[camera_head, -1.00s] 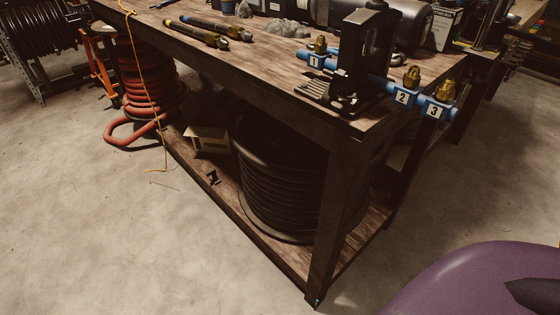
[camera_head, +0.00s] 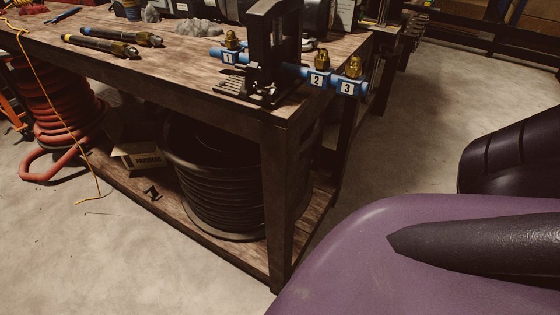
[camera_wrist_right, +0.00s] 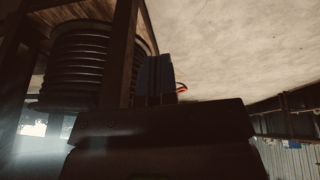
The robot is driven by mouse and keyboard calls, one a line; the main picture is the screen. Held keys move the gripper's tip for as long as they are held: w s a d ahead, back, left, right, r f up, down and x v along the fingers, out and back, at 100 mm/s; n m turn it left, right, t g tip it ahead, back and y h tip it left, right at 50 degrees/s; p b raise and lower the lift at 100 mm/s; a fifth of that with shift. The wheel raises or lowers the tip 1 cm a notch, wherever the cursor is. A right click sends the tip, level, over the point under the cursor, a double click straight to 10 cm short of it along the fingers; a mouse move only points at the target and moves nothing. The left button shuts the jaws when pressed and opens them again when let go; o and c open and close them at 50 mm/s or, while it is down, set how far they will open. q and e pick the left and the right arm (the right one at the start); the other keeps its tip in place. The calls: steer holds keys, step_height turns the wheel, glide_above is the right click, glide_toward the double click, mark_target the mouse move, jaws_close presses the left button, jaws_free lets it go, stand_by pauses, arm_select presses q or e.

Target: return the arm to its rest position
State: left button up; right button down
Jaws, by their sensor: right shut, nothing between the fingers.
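My right gripper (camera_wrist_right: 154,80) shows in the right wrist view as dark fingers standing close together, shut and empty. It is apart from the workbench leg (camera_wrist_right: 121,55) and the black hose spool (camera_wrist_right: 78,62) seen beyond it. In the head view, my purple arm shell (camera_head: 400,245) fills the lower right. The right gripper itself does not show there. My left gripper is in neither view.
The wooden workbench (camera_head: 180,75) carries a black crimper (camera_head: 270,45) with a blue bar of numbered brass fittings (camera_head: 318,78) jutting past its right end. The black hose spool (camera_head: 215,185) sits on the lower shelf. Bare floor (camera_head: 440,130) lies right of the bench.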

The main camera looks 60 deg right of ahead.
steer(key=w+t, duration=0.5)
steer(key=w, duration=0.2)
arm_select(q)
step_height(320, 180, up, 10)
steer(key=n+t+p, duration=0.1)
steer(key=p, duration=1.1)
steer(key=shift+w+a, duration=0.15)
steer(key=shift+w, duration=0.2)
arm_select(e)
step_height(320, 180, up, 11)
steer(key=t, duration=0.2)
steer(key=shift+w+a+y, duration=0.2)
steer(key=shift+y, duration=0.1)
